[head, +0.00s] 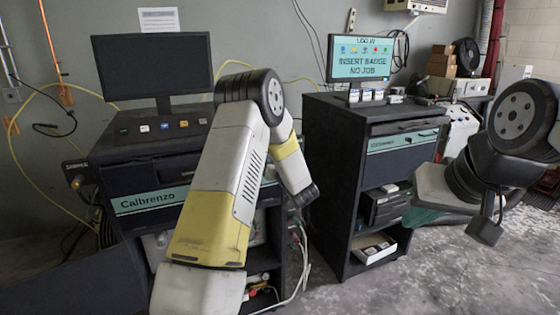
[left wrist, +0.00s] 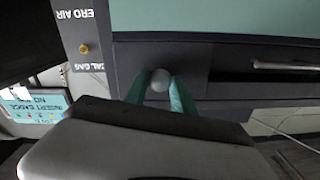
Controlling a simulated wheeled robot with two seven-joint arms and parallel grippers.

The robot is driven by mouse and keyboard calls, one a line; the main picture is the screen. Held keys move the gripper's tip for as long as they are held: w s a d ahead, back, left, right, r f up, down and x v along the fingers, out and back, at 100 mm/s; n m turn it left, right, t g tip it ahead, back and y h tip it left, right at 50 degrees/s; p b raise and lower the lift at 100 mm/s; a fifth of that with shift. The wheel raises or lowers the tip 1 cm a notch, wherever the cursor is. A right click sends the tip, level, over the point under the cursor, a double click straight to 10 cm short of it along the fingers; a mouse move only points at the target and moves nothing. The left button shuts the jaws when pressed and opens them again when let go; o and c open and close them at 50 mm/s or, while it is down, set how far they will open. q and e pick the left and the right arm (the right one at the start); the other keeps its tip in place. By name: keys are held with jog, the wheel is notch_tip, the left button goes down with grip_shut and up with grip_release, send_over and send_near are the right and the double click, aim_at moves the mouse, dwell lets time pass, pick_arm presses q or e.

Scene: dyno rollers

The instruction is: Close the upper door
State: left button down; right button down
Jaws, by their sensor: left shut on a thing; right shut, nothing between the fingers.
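The near dark cabinet (head: 125,172) has a teal strip lettered "Calbrenzo" (head: 135,205) across its upper front; my left arm covers much of that front. I cannot tell from the head view how far its upper door stands open. My left gripper is hidden behind my arm there. In the left wrist view my left gripper (left wrist: 160,95) has its teal fingers shut on a round grey knob (left wrist: 160,80) against a dark panel (left wrist: 218,88). A teal surface (left wrist: 215,18) lies above it. My right gripper (head: 425,217), partly hidden, is shut and empty at the right.
A second dark cabinet (head: 335,170) with a lit monitor (head: 362,60) stands to the right. A black monitor (head: 150,65) tops the near cabinet. A bar handle (left wrist: 290,66) is right of the knob. Cables hang beside my left arm. Concrete floor (head: 460,280) is clear at lower right.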

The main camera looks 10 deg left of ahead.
dwell(0.9)
pick_arm(q)
jog(key=shift+w+a+r, duration=0.2)
jog(key=shift+w+a, duration=0.15)
jog(key=shift+w, duration=0.15)
jog(key=shift+w+a+r, duration=0.15)
jog(key=shift+w+a, duration=0.15)
jog(key=shift+w, duration=0.2)
jog(key=c, duration=1.1)
grip_release()
jog(key=shift+o, duration=0.2)
jog(key=v, duration=0.7)
jog(key=shift+s+d, duration=0.2)
jog(key=shift+s, duration=0.1)
